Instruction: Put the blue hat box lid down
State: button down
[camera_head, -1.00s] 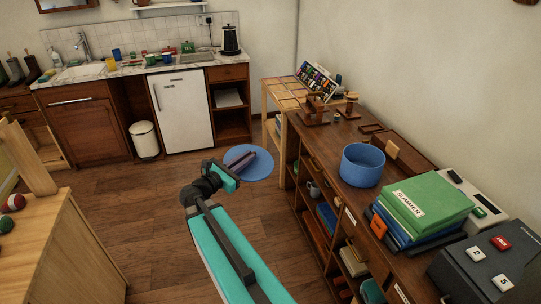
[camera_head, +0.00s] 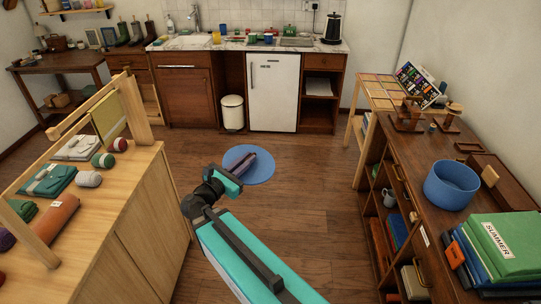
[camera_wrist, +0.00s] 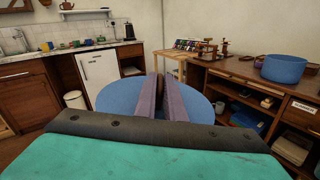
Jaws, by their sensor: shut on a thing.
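The blue hat box lid (camera_head: 262,172) is a flat round blue disc held out in front of my gripper (camera_head: 243,163), above the floor. In the wrist view the lid (camera_wrist: 124,97) lies just beyond and around the two long purple-grey fingers (camera_wrist: 162,100), which are close together. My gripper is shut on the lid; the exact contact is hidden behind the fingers. The blue round hat box (camera_head: 452,185) stands open on the dark wooden shelf unit at the right, apart from the lid. It also shows in the wrist view (camera_wrist: 284,68).
A pale wooden cabinet (camera_head: 135,205) with yarn balls and folded cloth stands at the left. A kitchen counter with a white fridge (camera_head: 273,95) is at the back. Open floor lies between.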

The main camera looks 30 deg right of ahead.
jog(key=a+n+t+y, duration=0.1)
jog(key=a+n+t, duration=0.1)
jog(key=a, duration=1.1)
jog(key=shift+f+t+y, duration=0.2)
jog(key=shift+t+y, duration=0.2)
jog(key=shift+w, duration=0.15)
